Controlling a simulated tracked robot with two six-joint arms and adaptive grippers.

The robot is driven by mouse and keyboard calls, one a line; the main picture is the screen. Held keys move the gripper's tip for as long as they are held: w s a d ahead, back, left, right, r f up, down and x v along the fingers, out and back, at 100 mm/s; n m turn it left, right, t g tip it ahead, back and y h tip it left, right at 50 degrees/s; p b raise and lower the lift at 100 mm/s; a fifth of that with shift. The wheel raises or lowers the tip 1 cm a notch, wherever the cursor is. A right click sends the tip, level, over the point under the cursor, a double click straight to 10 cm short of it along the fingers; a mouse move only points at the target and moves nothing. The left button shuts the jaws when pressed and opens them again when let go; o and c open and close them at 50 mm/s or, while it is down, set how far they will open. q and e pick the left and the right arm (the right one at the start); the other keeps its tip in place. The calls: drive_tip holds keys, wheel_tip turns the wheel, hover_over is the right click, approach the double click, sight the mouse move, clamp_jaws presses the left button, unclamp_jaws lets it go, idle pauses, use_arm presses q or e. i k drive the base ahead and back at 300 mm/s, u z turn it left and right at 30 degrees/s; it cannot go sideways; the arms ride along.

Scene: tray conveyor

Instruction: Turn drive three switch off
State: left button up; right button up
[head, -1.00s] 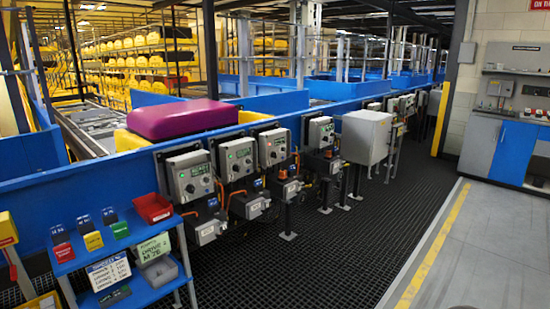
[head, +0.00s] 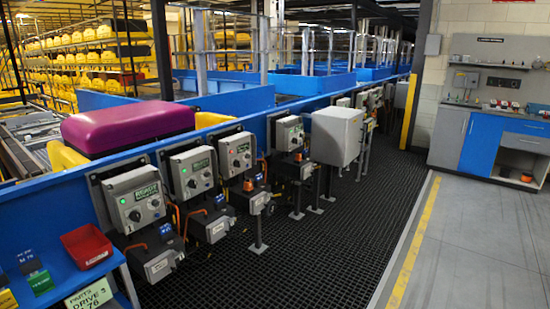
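Several grey drive control boxes hang in a row along the blue conveyor side. A second box (head: 193,172), a third box (head: 236,152) and a fourth box (head: 289,133) follow further back. Smaller grey switch boxes sit lower, such as the nearest one (head: 160,262), with a blue tag above it. I cannot read which is drive three, nor the switch positions. Neither of my grippers is in view.
A blue shelf with a red bin (head: 87,247) and a "PARTS DRIVE 3" card (head: 93,296) stands at the lower left. A magenta-topped load (head: 128,128) lies on the conveyor. A large grey cabinet (head: 337,135) stands beyond the boxes. The black mat floor (head: 310,240) is clear.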

sight(236, 163)
drive_tip(key=z, duration=0.25)
drive_tip(key=i, duration=1.55)
drive_tip(key=u, duration=0.4)
drive_tip(key=i, duration=1.45)
drive_tip(key=u, duration=0.45)
